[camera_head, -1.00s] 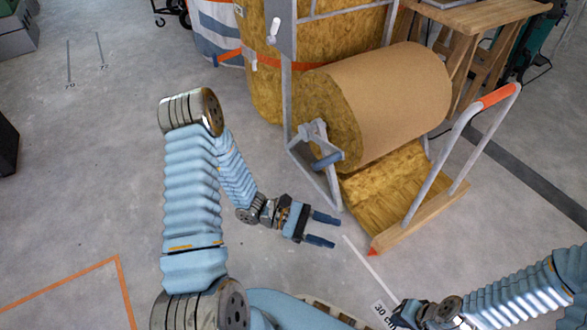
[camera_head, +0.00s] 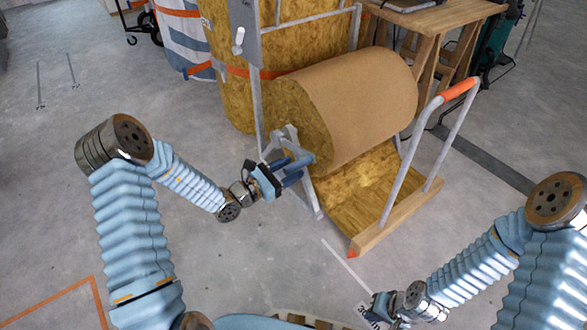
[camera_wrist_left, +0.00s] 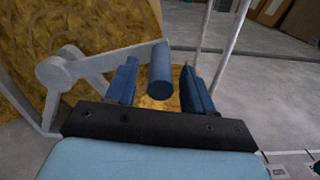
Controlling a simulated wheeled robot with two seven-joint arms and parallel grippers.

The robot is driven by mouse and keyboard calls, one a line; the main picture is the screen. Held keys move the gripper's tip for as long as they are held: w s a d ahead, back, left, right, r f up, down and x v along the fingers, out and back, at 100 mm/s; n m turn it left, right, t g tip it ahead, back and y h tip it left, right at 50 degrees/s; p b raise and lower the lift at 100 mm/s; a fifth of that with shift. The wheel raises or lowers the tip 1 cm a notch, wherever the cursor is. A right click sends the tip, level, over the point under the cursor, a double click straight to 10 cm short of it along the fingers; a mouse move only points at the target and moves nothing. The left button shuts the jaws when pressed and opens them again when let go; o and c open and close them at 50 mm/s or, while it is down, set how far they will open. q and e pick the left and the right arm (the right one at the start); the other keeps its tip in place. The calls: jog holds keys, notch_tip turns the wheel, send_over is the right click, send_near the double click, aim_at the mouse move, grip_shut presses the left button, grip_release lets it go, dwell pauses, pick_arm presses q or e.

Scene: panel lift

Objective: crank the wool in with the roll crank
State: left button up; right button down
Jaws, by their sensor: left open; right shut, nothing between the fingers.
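The wool roll (camera_head: 365,100) has a brown wrapped side and a yellow fibrous end, and lies in a grey frame above a wool-covered deck. The roll crank is a grey arm (camera_wrist_left: 105,63) with a dark blue cylindrical handle (camera_wrist_left: 160,70), on the roll's near end. My left gripper (camera_head: 292,170) is open at the crank. In the left wrist view the handle stands between its two blue fingers (camera_wrist_left: 160,85), with gaps on both sides. My right gripper (camera_head: 375,308) is low at the bottom right, shut and empty, its fingertips hard to make out.
An orange-gripped push handle (camera_head: 460,90) rises at the right of the cart, above a wooden edge beam (camera_head: 400,222). A wooden table (camera_head: 430,20) stands behind. A tall wool-filled container (camera_head: 235,90) stands behind left. The floor at left is free.

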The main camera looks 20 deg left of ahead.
pick_arm(q)
jog(key=shift+x, duration=0.95)
jog(key=shift+c, duration=0.5)
grip_shut()
